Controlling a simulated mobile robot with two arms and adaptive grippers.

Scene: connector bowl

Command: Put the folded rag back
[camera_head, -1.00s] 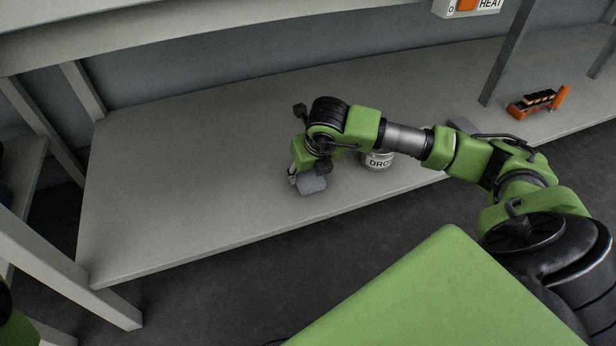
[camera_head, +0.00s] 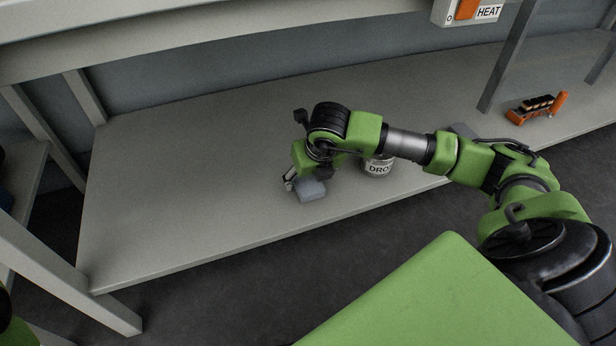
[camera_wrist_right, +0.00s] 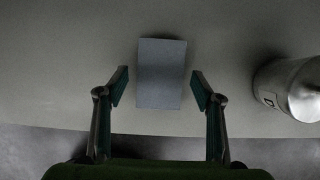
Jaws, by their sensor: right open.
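The folded rag (camera_head: 313,190) is a small flat blue-grey block on the lower shelf, near its front edge. In the right wrist view the rag (camera_wrist_right: 161,72) lies between and slightly beyond the two fingertips, with a gap on each side. My right gripper (camera_head: 297,182) is open and close to the rag. In the right wrist view my right gripper (camera_wrist_right: 160,88) shows both fingers spread and nothing held. In the head view the wrist and arm hide part of the gripper. My left gripper is not in view.
A can labelled "DRO..." (camera_head: 379,166) stands right of the rag, partly behind my right arm; it also shows in the right wrist view (camera_wrist_right: 292,88). An orange rack (camera_head: 538,107) stands at the far right. The shelf (camera_head: 170,190) is clear on the left.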

